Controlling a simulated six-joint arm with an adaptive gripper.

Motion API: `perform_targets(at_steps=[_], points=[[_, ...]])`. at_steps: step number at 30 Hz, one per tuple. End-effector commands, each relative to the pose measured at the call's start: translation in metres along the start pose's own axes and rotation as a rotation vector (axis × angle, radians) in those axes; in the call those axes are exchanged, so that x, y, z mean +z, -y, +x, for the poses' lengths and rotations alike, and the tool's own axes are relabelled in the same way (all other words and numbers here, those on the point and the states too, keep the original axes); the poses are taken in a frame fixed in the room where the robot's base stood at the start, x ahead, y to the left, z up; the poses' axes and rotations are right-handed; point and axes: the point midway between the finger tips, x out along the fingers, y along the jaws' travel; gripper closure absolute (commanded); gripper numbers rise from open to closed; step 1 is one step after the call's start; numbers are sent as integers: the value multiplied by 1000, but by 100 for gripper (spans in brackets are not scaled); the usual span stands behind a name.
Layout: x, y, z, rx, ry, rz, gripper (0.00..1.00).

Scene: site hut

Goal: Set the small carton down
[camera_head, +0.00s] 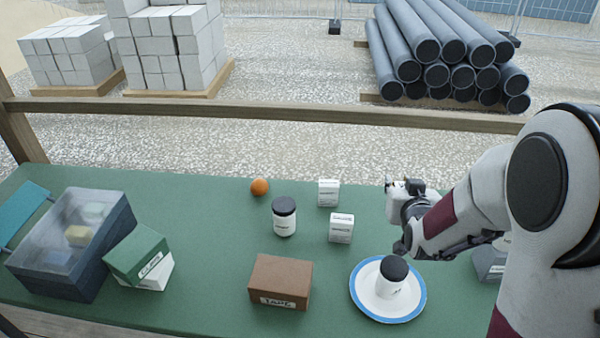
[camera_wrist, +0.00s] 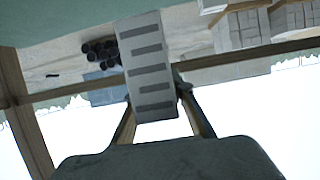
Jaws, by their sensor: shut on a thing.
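My gripper (camera_head: 404,212) is above the right part of the green table in the head view. It is shut on a small carton. In the wrist view the held carton (camera_wrist: 150,65) is pale grey with several dark bars on its face, between the two fingers (camera_wrist: 163,115). In the head view only a small white part of it (camera_head: 397,188) seems to show at the gripper. Two other small white cartons stand on the table, one farther back (camera_head: 328,192) and one nearer (camera_head: 341,228), both left of my gripper.
A blue-rimmed plate (camera_head: 357,290) holds a black-lidded white jar (camera_head: 389,280). A similar jar (camera_head: 284,218), an orange (camera_head: 260,187), a brown box (camera_head: 280,282), a green box (camera_head: 137,252) and a bin (camera_head: 60,275) with a clear top stand leftward. Bare table lies between them.

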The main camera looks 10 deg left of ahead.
Motion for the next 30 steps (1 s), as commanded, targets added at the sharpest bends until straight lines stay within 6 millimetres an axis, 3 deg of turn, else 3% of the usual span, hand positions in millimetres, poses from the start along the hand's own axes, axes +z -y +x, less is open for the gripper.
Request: perform_targets(at_steps=[8,21,30], points=[[-16,27,27,-70,0,-31,95],[-46,100,88,-254,1,-108,95],[-55,145,121,-366,2,-155,95]])
